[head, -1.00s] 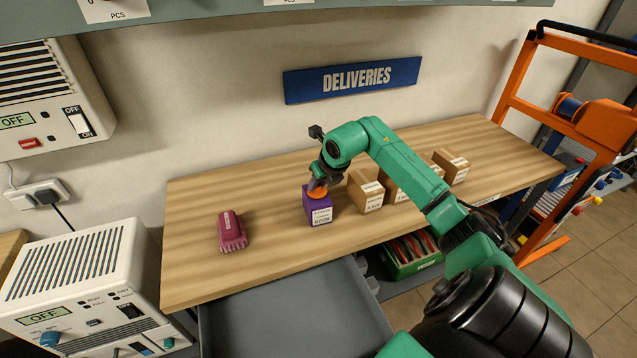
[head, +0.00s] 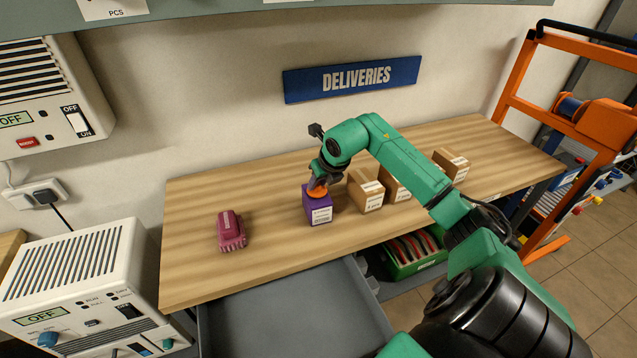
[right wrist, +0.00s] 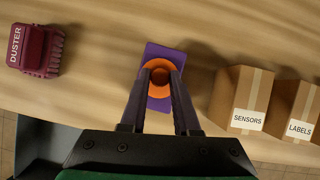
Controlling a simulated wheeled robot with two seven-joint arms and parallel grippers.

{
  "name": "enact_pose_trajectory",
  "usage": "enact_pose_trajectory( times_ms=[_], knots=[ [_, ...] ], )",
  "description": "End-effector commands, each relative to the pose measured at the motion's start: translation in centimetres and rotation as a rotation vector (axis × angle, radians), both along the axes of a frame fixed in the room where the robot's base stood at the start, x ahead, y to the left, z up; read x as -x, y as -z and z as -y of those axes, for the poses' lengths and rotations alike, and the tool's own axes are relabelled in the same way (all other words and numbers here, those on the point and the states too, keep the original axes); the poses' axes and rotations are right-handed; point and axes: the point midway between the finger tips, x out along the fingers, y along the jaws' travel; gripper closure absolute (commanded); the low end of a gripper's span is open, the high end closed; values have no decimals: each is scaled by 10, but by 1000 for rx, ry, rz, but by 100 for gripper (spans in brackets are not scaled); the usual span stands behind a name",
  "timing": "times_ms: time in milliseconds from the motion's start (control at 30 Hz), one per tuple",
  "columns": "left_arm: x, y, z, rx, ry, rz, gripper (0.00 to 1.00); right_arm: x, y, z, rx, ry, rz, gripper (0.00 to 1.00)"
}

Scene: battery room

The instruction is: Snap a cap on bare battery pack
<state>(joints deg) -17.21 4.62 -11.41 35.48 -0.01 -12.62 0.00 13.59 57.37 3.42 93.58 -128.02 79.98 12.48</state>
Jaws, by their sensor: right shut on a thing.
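A purple block-shaped pack (head: 318,210) with a white label stands upright on the wooden bench; its top also shows in the right wrist view (right wrist: 152,103). A round orange cap (right wrist: 157,72) is at the top of the pack and also shows in the head view (head: 317,190). My right gripper (right wrist: 160,72) is above the pack, pointing down, with its two dark fingers shut on the cap's sides. I cannot tell whether the cap is seated on the pack or just above it. My left gripper is not in view.
A maroon duster (head: 231,231) lies to the left on the bench (head: 190,270). Cardboard boxes stand close right of the pack, one labelled SENSORS (right wrist: 240,98) and one LABELS (right wrist: 293,108). An open grey drawer (head: 295,315) is in front. Bench between duster and pack is clear.

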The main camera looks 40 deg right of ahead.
Motion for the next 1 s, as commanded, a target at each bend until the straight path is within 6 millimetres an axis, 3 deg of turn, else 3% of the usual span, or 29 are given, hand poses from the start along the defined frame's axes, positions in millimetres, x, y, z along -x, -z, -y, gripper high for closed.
enact_pose_trajectory(
  times_ms=[1000],
  knots=[
    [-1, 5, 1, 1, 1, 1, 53, 0, 3, -1, -1, 0, 0, 100]
  ],
)
